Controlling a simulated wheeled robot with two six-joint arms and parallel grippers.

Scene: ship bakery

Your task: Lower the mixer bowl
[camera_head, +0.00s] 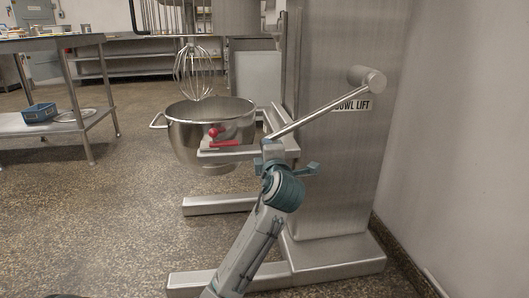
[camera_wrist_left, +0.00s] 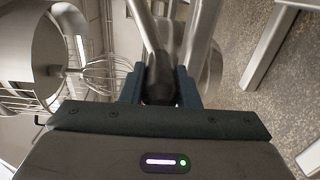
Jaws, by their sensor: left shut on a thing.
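The steel mixer bowl (camera_head: 185,138) sits upright in the mixer's bowl cradle (camera_head: 225,155). The wire whisk (camera_head: 194,75) hangs above it, its lower end at about the rim in the head view. The bowl lift lever (camera_head: 320,115) slopes down and left from its hub (camera_head: 368,80) on the column. My left gripper (camera_head: 274,152) is shut on the lever's lower end. In the left wrist view, the dark lever grip (camera_wrist_left: 160,88) lies between the jaws of my left gripper (camera_wrist_left: 160,94). My right gripper is out of view.
The mixer column (camera_head: 340,180) carries a partly covered BOWL LIFT label (camera_head: 354,105). Its feet (camera_head: 220,204) spread over the floor. A red-knobbed clamp (camera_head: 214,132) is beside the bowl. A steel table (camera_head: 50,42) stands left, a wall right.

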